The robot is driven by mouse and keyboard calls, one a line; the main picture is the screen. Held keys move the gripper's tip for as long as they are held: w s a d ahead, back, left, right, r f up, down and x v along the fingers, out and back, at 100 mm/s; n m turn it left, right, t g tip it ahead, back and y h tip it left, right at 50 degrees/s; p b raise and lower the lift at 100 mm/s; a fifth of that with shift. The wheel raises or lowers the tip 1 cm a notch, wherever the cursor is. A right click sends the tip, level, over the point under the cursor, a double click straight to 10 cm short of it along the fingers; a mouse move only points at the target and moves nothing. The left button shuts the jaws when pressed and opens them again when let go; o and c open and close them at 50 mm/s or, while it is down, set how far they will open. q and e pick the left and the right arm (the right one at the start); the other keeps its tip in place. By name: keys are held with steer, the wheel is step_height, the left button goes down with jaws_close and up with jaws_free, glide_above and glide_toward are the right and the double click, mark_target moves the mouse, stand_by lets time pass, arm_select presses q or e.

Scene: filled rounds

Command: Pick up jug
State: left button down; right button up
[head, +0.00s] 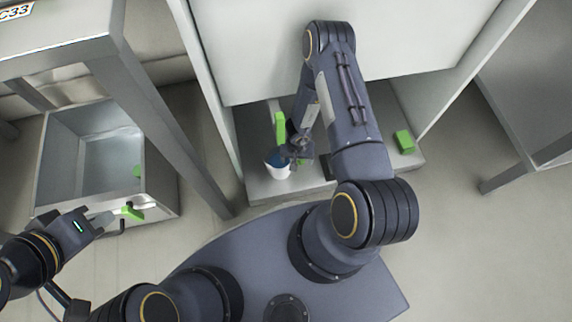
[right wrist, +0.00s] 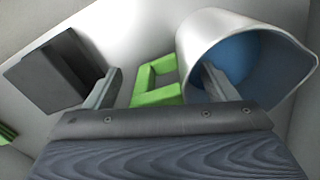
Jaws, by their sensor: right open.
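The jug (head: 277,164) is white outside and blue inside, standing on the low shelf of the cabinet. In the right wrist view the jug (right wrist: 193,45) shows its open mouth, with a green handle (right wrist: 156,80) on its left side. My right gripper (head: 299,152) is open at the jug. In the wrist view the right gripper (right wrist: 160,88) has the handle between its two fingers, and the right finger overlaps the jug's mouth; I cannot tell whether they touch. My left gripper (head: 112,216) is by the front of a grey bin, near a green piece; its jaws are unclear.
A dark block (right wrist: 62,70) stands left of the fingers in the wrist view. The grey open bin (head: 160,190) is at left. Cabinet side walls flank the shelf.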

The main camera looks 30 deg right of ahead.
steer(key=shift+f, duration=0.15)
steer(key=c, duration=1.5)
